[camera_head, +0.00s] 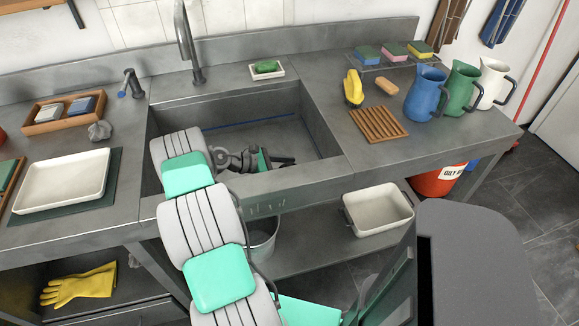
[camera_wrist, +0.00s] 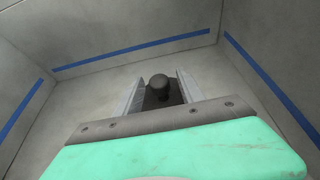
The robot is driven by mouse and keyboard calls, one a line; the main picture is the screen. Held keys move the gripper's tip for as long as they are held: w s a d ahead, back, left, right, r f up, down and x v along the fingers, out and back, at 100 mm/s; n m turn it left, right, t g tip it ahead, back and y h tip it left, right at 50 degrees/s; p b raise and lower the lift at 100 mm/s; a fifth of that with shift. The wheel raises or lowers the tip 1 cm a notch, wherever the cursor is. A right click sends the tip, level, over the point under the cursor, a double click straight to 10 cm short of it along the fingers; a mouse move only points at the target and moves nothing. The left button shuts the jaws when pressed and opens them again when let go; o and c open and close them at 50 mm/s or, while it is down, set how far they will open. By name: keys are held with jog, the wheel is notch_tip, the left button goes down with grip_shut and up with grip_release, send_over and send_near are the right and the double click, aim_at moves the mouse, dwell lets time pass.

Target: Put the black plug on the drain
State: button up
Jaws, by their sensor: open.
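My gripper (camera_wrist: 160,84) is open and reaches down inside the sink (camera_wrist: 85,85). Its two fingers stand one on each side of the black plug (camera_wrist: 158,82), with its round knob showing between them. A gap shows between the knob and each finger. The lower part of the plug is partly hidden by the gripper's own body. In the head view, my gripper (camera_head: 282,160) is low in the sink basin (camera_head: 290,125), and I cannot make out the plug there. I cannot make out the drain in either view; whether it lies under the plug is hidden.
Sink walls with a blue line stand around my gripper. A tap (camera_head: 190,50) rises behind the basin, and a soap dish (camera_head: 266,71) sits on the back rim. A wooden rack (camera_head: 378,123) and a blue jug (camera_head: 425,95) stand right; a white tray (camera_head: 65,180) lies left.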

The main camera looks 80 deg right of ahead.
jog(key=v, duration=0.7)
jog(key=shift+w+a+r, duration=0.15)
jog(key=shift+w+r, duration=0.05)
jog(key=shift+w, duration=0.05)
